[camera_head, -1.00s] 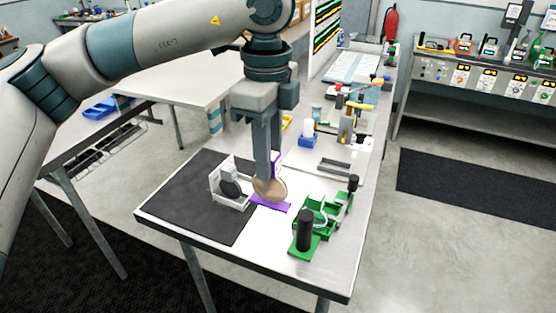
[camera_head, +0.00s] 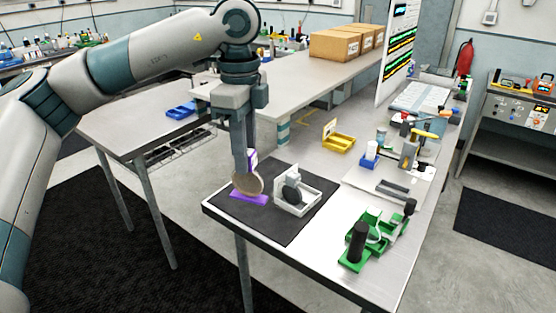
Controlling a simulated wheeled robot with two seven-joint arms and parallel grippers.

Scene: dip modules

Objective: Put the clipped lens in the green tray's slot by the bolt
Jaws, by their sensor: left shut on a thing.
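My left gripper (camera_head: 246,177) is shut on the clipped lens, a round tan disc (camera_head: 248,183) with a purple clip (camera_head: 250,196) behind and below it. The lens hangs upright over the left part of the black mat, left of the white holder; whether its purple base touches the mat I cannot tell. The fingers hide part of the lens and clip. The green tray (camera_head: 349,265) lies at the table's front right, apart from the gripper. It has a black upright cylinder, a pale curved part and green walls; I cannot single out the bolt. My right gripper is not in view.
A white holder (camera_head: 308,203) with a dark disc stands on the black mat (camera_head: 285,230), between the lens and the green tray. Grey rails (camera_head: 393,189), a blue block (camera_head: 369,161) and a yellow bin (camera_head: 339,144) stand behind. The table's front edge is close.

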